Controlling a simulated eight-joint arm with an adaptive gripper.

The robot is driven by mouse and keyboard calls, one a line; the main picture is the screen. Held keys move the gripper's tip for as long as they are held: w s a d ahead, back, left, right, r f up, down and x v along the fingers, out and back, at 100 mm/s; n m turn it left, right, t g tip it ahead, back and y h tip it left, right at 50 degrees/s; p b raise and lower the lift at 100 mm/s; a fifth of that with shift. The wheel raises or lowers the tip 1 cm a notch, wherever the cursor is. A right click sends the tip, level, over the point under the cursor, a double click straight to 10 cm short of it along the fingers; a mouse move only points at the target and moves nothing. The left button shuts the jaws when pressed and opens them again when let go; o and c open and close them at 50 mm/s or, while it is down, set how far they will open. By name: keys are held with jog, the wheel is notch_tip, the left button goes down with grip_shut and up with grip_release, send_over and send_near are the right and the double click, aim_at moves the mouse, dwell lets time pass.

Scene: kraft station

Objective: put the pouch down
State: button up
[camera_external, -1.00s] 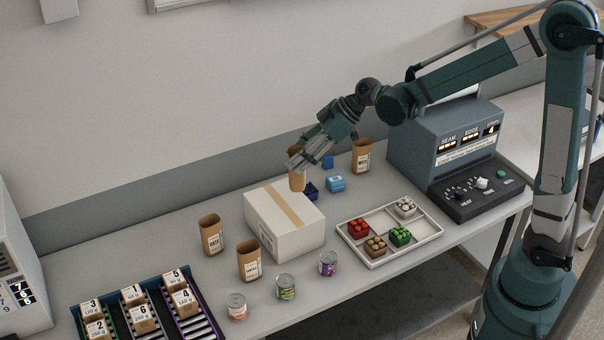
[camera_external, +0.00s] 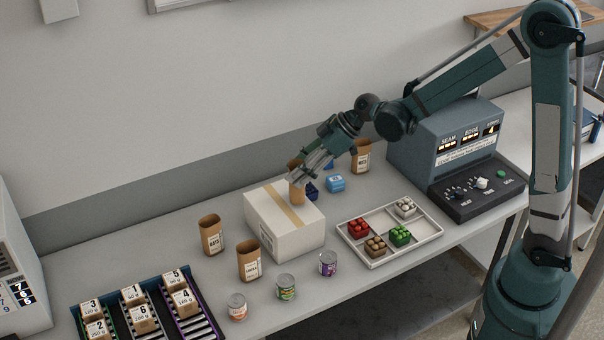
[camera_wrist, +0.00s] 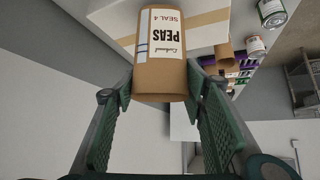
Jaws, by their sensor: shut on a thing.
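The brown pouch (camera_external: 297,194) is held upright in my gripper (camera_external: 312,176). In the wrist view the pouch (camera_wrist: 162,78) shows a white label reading PEAS and SEAL 4. The two green finger pads (camera_wrist: 158,105) close on its sides. In the external view my fingers cover its middle. Its lower end appears at the back right edge of the closed white carton (camera_external: 292,238) with tan tape. I cannot tell whether the pouch touches the carton or the bench.
Blue items (camera_external: 335,183) lie just right of the pouch. Other brown pouches stand at the back right (camera_external: 361,157) and left of the carton (camera_external: 211,236). A divided tray (camera_external: 360,262) and cans (camera_external: 286,288) sit in front. A sealing machine (camera_external: 440,145) stands right.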

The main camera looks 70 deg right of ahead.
jog(key=shift+f, duration=0.5)
jog(key=shift+f, duration=0.15)
jog(key=o, duration=0.9)
jog(key=shift+v, duration=6.1)
jog(key=shift+a, duration=0.15)
jog(key=shift+a, duration=0.1)
